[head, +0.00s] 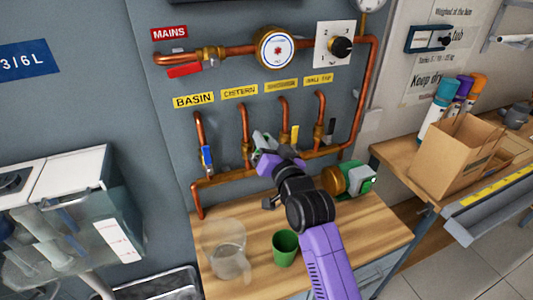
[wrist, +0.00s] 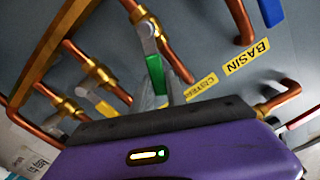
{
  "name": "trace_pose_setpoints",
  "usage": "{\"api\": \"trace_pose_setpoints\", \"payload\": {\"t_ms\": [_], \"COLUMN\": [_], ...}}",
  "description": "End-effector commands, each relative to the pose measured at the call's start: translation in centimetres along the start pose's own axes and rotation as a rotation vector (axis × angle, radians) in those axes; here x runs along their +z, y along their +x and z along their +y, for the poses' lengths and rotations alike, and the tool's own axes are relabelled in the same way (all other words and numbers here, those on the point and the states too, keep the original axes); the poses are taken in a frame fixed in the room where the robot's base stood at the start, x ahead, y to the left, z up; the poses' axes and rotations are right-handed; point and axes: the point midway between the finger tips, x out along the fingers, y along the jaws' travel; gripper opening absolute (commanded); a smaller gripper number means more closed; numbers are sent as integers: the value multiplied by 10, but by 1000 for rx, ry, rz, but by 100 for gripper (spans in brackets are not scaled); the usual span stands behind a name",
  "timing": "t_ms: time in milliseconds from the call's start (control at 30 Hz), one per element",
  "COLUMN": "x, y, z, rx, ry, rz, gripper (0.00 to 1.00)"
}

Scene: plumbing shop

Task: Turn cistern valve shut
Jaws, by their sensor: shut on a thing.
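The cistern valve sits on the copper drop under the yellow CISTERN label (head: 239,91). In the head view my gripper (head: 258,148) covers most of this valve. In the wrist view the valve's green lever (wrist: 155,75) runs from its brass body (wrist: 148,28) down toward my gripper. The lever lies at a small angle to its copper pipe.
The basin valve's blue lever (head: 207,160) is close on the left, a yellow lever (head: 295,134) close on the right. A clear jug (head: 228,252) and a green cup (head: 285,248) stand on the wooden bench (head: 375,232) below my arm.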

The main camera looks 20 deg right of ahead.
Motion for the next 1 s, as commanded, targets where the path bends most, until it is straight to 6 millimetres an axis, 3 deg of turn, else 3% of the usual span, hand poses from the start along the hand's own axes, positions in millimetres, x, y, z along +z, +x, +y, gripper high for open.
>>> {"api": "trace_pose_setpoints", "payload": {"t_ms": [467,1000], "x": [7,28], "y": [4,3], "z": [31,56], "rx": [1,1], "ry": [453,928], "rz": [2,-1], "gripper": [0,0]}}
